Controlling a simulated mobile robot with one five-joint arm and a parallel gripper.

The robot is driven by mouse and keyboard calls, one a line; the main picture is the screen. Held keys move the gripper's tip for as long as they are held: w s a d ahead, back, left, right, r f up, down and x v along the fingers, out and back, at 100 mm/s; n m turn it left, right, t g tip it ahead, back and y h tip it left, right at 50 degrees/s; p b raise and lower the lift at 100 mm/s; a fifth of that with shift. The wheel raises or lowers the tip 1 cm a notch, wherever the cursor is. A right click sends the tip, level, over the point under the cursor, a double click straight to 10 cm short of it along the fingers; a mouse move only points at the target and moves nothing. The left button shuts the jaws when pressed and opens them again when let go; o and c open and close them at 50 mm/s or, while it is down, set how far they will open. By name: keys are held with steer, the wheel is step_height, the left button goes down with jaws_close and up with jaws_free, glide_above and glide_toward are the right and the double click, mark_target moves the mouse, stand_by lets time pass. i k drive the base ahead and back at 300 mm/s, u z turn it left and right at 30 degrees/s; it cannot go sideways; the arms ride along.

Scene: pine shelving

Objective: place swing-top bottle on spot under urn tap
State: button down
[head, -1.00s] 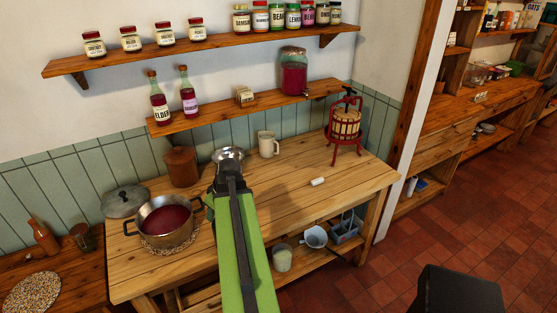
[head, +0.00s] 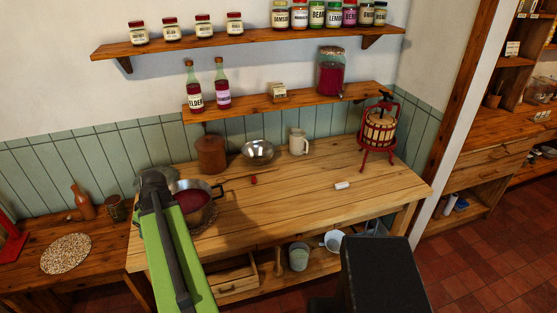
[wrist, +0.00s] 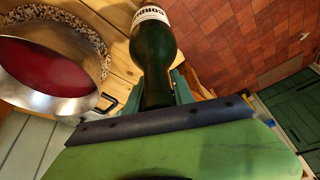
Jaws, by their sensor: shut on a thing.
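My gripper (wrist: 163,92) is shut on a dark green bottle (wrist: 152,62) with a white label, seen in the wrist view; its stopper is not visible. In the head view my gripper (head: 155,180) is at the left end of the workbench, overlapping the pot in the picture, and the bottle is hidden behind my arm. The glass urn (head: 331,72) of red liquid stands on the lower wall shelf, right of its middle. Its small tap (head: 341,97) is at its lower right. No marked spot can be made out under the tap.
A pot (head: 196,203) of red liquid, a brown canister (head: 211,155), a steel bowl (head: 258,151) and a mug (head: 298,142) are on the workbench (head: 290,195). A red fruit press (head: 379,130) stands at its right end. A small white object (head: 342,185) lies near the front. The middle is mostly clear.

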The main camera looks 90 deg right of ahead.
mark_target(333, 158)
steer(key=u, duration=0.5)
steer(key=k, duration=2.6)
steer(key=z, duration=1.1)
steer(key=i, duration=1.55)
